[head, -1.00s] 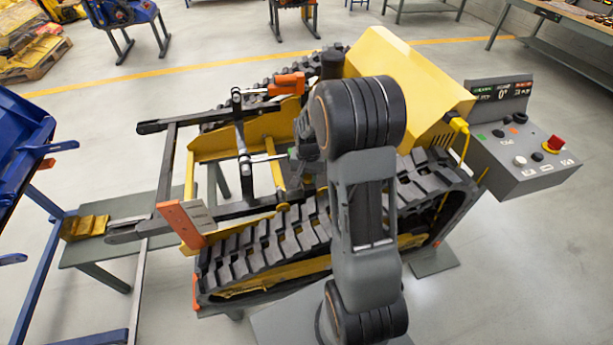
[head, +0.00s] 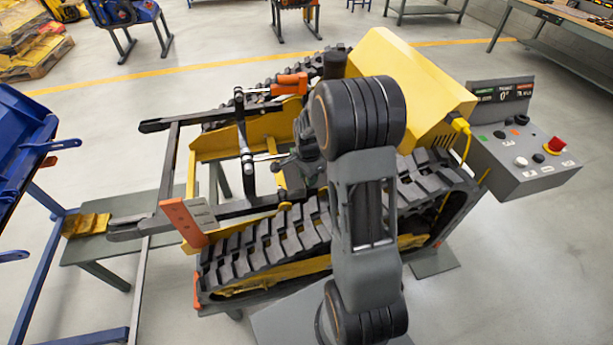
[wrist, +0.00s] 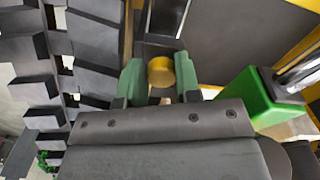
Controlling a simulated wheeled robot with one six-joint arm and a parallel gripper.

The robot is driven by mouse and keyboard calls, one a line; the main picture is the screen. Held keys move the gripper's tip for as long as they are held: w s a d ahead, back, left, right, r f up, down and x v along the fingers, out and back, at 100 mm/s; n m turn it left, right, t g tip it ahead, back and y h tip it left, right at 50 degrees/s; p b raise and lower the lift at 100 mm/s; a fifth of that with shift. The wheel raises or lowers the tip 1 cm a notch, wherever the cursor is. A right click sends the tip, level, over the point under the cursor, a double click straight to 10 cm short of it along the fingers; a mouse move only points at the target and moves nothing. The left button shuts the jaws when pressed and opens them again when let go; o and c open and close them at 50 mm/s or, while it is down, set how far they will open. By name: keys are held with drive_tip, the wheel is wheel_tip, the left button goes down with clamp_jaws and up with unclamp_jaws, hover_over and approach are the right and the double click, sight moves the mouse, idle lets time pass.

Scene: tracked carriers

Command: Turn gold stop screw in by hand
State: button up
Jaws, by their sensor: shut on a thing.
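The gold stop screw (wrist: 161,72) shows in the wrist view as a round brass-coloured head between the two green fingers of my gripper (wrist: 160,80). The fingers touch or nearly touch it on both sides, and my gripper is shut on it. The screw sits beside a dark frame bar. The screw cannot be made out there.
Black track links (wrist: 92,50) run close on the left in the wrist view. A green block (wrist: 250,98) with a bright rod stands close on the right. In the head view an orange cylinder (head: 289,85), a yellow housing (head: 400,75) and a control box (head: 520,160) stand around the carrier.

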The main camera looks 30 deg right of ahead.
drive_tip(key=m, duration=0.2)
drive_tip(key=d+m, duration=0.1)
drive_tip(key=m, duration=0.1)
drive_tip(key=shift+w+d+m, duration=0.1)
drive_tip(key=shift+w+m, duration=0.05)
drive_tip(key=shift+m, duration=0.25)
drive_tip(key=m, duration=0.4)
drive_tip(key=shift+a+r, duration=0.1)
drive_tip(key=shift+a, duration=0.1)
drive_tip(key=shift+o, duration=0.4)
drive_tip(key=shift+m, duration=0.3)
drive_tip(key=o, duration=0.7)
